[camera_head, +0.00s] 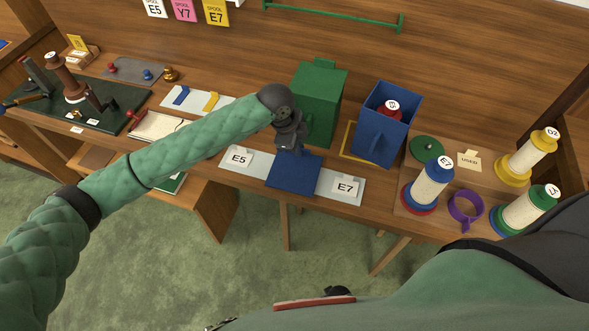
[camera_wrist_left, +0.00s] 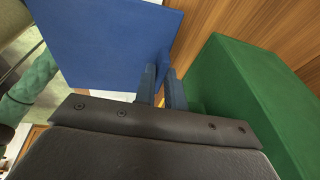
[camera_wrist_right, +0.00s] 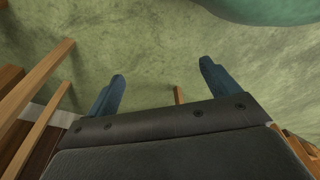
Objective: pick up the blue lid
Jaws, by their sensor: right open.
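The blue lid (camera_head: 293,175) is a flat blue square in the head view, in front of the green box and over the middle of a pale strip, between the E5 and E7 labels. My left gripper (camera_head: 291,148) is at its far edge. In the left wrist view the lid (camera_wrist_left: 105,45) fills the upper left, and the left fingers (camera_wrist_left: 161,88) are close together with a blue part of the lid between them. I cannot tell whether the lid touches the strip. My right gripper (camera_wrist_right: 162,85) is open and empty above the green floor.
The green box (camera_head: 319,100) stands just behind the left gripper. An open blue box (camera_head: 371,142) holding a red spool stands right of it. A tool board (camera_head: 108,118) lies far left.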

